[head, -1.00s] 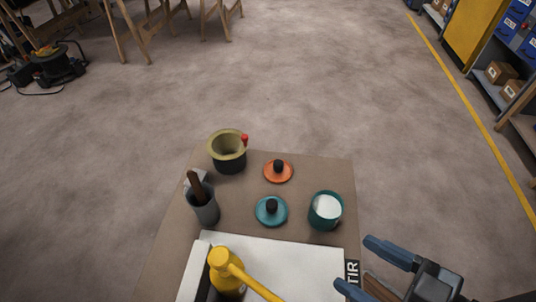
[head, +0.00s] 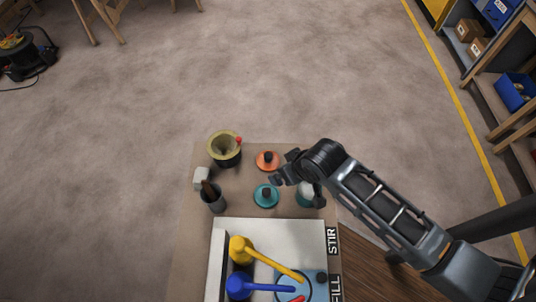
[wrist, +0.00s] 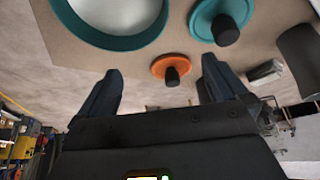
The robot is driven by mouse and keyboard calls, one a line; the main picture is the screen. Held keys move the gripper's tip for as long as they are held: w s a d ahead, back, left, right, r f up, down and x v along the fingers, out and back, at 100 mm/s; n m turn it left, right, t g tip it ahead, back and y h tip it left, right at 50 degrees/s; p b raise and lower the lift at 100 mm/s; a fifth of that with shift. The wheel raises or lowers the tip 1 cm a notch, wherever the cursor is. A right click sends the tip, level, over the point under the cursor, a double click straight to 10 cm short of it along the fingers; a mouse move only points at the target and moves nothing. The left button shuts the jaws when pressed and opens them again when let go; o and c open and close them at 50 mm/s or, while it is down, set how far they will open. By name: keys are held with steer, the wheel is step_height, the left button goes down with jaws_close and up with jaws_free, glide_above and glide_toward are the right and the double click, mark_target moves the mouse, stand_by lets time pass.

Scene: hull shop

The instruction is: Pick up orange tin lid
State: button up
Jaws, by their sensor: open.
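The orange tin lid (head: 267,160), a flat disc with a black knob, lies on the brown table top (head: 183,235) near its far edge. It also shows in the wrist view (wrist: 171,69), between my two fingers but beyond their tips. My gripper (head: 280,172) is open and empty, just right of and in front of the orange lid in the head view. The fingers are apart in the wrist view (wrist: 160,80). I see no contact with the lid.
A teal lid (head: 265,195) lies in front of the orange one. A teal tin (head: 304,198) stands partly hidden under my arm. An olive pot (head: 224,150) is left of the orange lid. A grey cup (head: 213,201) with a brown handle and a white tray (head: 290,232) stand nearer.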

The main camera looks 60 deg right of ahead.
mark_target(268, 155)
steer(key=w+r+g, duration=0.1)
steer(key=w, duration=0.1)
steer(key=w+d+m+g+y+p, duration=0.1)
steer(key=w, duration=0.2)
steer(key=w+d+r+m+g, duration=0.1)
steer(key=w+g, duration=0.1)
steer(key=w, duration=0.1)
steer(key=shift+r, duration=0.3)
steer(key=shift+w+r+m+g+y, duration=0.25)
steer(key=shift+w+m+g+y, duration=0.05)
steer(key=shift+y, duration=0.1)
steer(key=shift+f, duration=3.8)
steer(key=c, duration=0.9)
steer(key=shift+r, duration=0.15)
